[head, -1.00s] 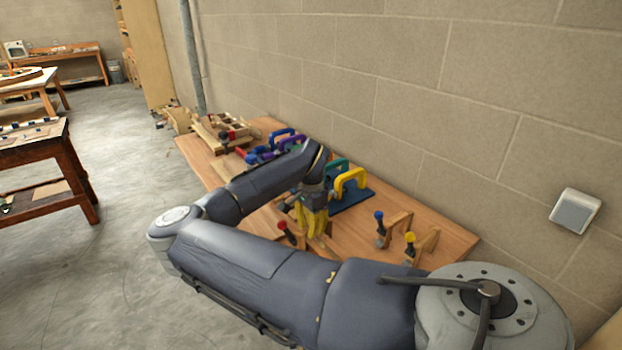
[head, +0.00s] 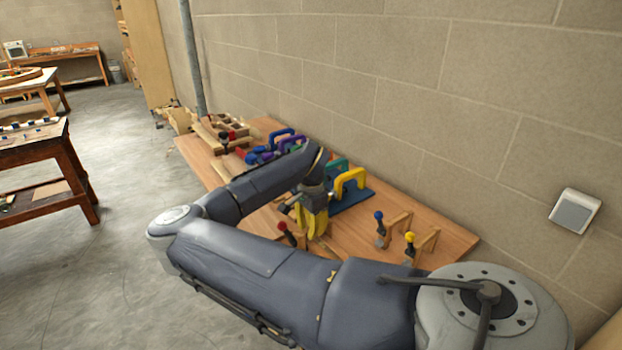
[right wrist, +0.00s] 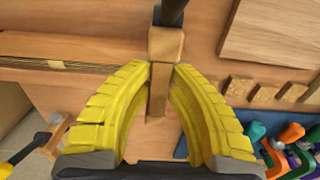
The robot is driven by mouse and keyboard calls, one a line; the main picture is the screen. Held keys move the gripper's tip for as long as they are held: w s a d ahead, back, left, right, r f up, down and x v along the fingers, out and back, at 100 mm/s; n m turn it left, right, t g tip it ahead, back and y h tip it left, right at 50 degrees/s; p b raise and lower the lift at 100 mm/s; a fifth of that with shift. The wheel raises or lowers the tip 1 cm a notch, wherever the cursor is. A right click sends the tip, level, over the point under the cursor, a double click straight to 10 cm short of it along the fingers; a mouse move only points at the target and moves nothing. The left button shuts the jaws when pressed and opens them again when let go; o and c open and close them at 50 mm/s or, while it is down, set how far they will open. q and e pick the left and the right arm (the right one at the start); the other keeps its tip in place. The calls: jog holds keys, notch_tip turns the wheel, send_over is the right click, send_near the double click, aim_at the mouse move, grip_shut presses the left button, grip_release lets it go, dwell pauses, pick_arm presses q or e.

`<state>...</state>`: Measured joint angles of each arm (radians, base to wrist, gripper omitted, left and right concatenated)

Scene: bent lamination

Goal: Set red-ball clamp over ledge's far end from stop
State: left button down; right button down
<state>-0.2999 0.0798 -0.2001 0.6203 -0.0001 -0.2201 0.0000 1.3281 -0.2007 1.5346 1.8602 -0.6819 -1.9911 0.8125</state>
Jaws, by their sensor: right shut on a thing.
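My right gripper (head: 315,232) has yellow fingers and is low over the near side of the bench. In the right wrist view its fingertips (right wrist: 163,68) are shut on the wooden head of a clamp (right wrist: 166,44) with a dark handle; the ball end is out of that view. In the head view the red-ball clamp (head: 284,229) is just left of the fingers, and its place fits the held clamp. A stack of thin strips (right wrist: 70,67) lies left of the fingers in the wrist view. The ledge and stop cannot be told clearly. My left gripper is not in view.
A blue-ball clamp (head: 379,217) and a yellow-ball clamp (head: 410,238) stand to the right on the bench (head: 455,238). Coloured clamps, including a yellow one (head: 350,178), stand behind the gripper on a blue board (right wrist: 182,149). Wooden blocks (right wrist: 265,91) and a panel (right wrist: 270,40) lie nearby.

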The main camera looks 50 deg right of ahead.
dwell(0.3)
jog(key=c, duration=1.3)
grip_release()
jog(key=shift+o, duration=0.2)
notch_tip(320, 180, up, 12)
jog(key=shift+r, duration=0.15)
jog(key=shift+r, duration=2.8)
jog(key=shift+r, duration=0.15)
jog(key=shift+r, duration=2.4)
